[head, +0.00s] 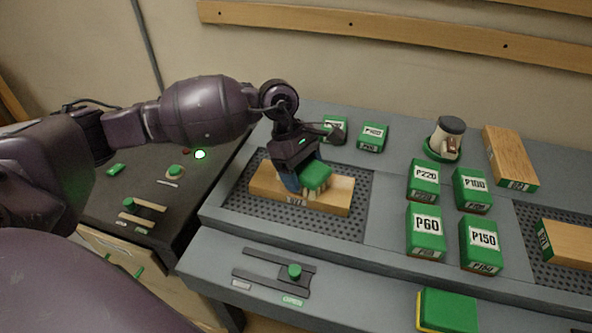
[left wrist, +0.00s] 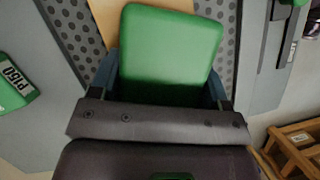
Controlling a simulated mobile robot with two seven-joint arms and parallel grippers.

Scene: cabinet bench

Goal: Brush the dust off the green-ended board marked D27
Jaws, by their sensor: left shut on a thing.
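My left gripper (head: 303,180) is shut on a green-backed brush (head: 316,175), with pale bristles pointing down. The brush is over the middle of a pale wooden board (head: 335,196), and the bristles seem to meet its top. This board lies on the left perforated mat (head: 238,199); its small label is not readable. In the left wrist view the green brush back (left wrist: 170,48) fills the space between the fingers. Green-ended boards lie at the back right (head: 508,155) and on the right perforated mat (head: 568,243). I cannot read D27 on any board. My right gripper is out of view.
Green blocks marked P220 (head: 423,178), P100 (head: 472,187), P60 (head: 426,231) and P150 (head: 481,244) stand right of the left mat. A dark-topped canister (head: 448,136) stands behind. A slider with a green knob (head: 294,271) is in front; a green-yellow block (head: 448,311) is at front right.

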